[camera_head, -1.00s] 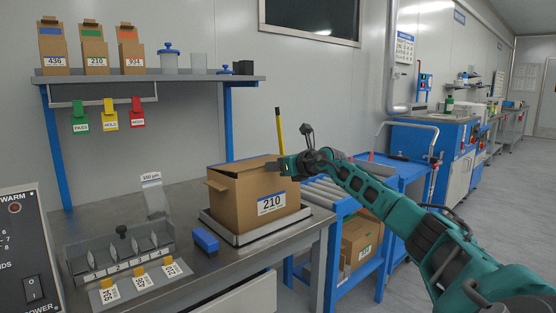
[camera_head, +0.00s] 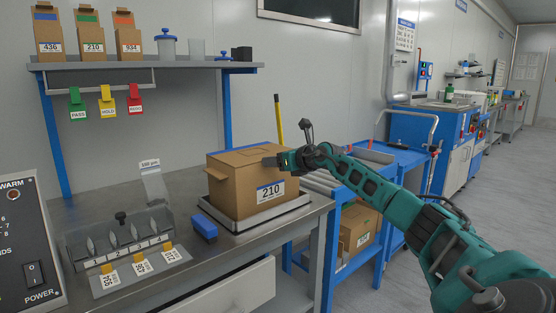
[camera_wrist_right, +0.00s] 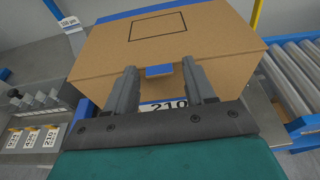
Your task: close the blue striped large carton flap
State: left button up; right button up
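The large brown carton (camera_head: 245,185) stands upright on the scale, with a blue-striped label "210" (camera_head: 270,190) on its front. Its top flap (camera_head: 245,156) lies flat over the opening; in the right wrist view the top flap (camera_wrist_right: 165,28) shows a dark printed rectangle and a blue strip along the far edge. A small blue tab (camera_wrist_right: 160,71) sits at its near edge. My right gripper (camera_head: 273,161) is at the top front edge of the carton. In the right wrist view its fingers (camera_wrist_right: 159,76) are apart, either side of the tab, with nothing held. My left gripper is out of view.
The scale (camera_head: 250,218) sits on the steel bench. A blue block (camera_head: 204,227) and a divided rack (camera_head: 120,240) are to the left. A roller conveyor (camera_head: 325,180) lies to the right, with another carton (camera_head: 357,228) below. A shelf (camera_head: 150,66) runs behind.

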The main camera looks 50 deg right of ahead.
jog(key=shift+o, duration=0.2)
jog(key=shift+r, duration=0.1)
pick_arm(q)
jog(key=b, duration=0.1)
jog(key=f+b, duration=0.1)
jog(key=b, duration=0.1)
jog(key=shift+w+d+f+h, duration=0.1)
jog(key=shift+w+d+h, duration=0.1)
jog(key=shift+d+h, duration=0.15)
pick_arm(e)
jog(key=v, duration=1.2)
jog(key=shift+s, duration=0.4)
jog(key=shift+a+r, duration=0.1)
jog(key=shift+r, duration=0.05)
